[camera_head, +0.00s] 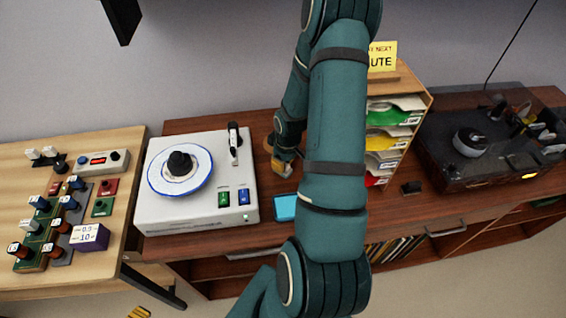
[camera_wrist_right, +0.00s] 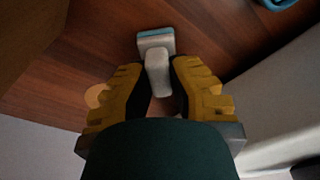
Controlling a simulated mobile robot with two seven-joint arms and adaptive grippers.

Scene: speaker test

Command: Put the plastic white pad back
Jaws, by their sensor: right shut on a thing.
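The white plastic pad (camera_wrist_right: 157,47) shows in the right wrist view, with a light-blue edge on its far end and a narrow white handle. My right gripper (camera_wrist_right: 158,70) has its yellow fingers shut on either side of this handle. In the head view this gripper (camera_head: 283,168) is partly hidden by my arm, just right of the white turntable unit, and I cannot make out the pad there. I cannot tell whether the pad touches the wooden top. A light-blue tray (camera_head: 285,207) lies nearer the front edge. My left gripper is not in view.
The white turntable unit (camera_head: 147,211) stands left of the gripper. A wooden sorter (camera_head: 425,98) with coloured sleeves stands right of my arm, and a dark record player (camera_head: 440,165) beyond it. A light wooden table (camera_head: 105,262) with small modules is at the left.

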